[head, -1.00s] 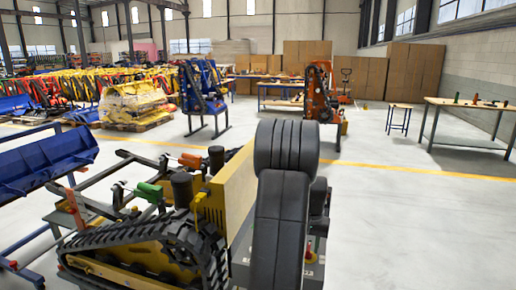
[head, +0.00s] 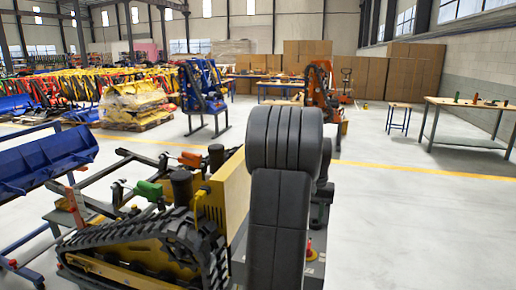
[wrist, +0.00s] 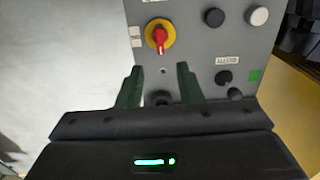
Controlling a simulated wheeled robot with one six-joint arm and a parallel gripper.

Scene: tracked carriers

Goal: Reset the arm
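My gripper (wrist: 160,70) is open in the wrist view, its two dark green fingers apart. It faces a grey control panel (wrist: 200,55). A red rotary switch on a yellow plate (wrist: 158,37) sits just beyond the fingertips. A dark round knob (wrist: 160,97) shows between the fingers, and I cannot tell how near it is. No object is held. In the head view my black arm stands in front and my gripper is hidden. The red and yellow switch also shows there, low beside my arm (head: 310,250).
A tracked carrier with a rubber track (head: 150,235) and yellow panel (head: 230,190) stands close at left. A blue bucket (head: 45,165) lies further left. A workbench (head: 470,105) and stool (head: 399,108) stand back right. The floor at right is clear.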

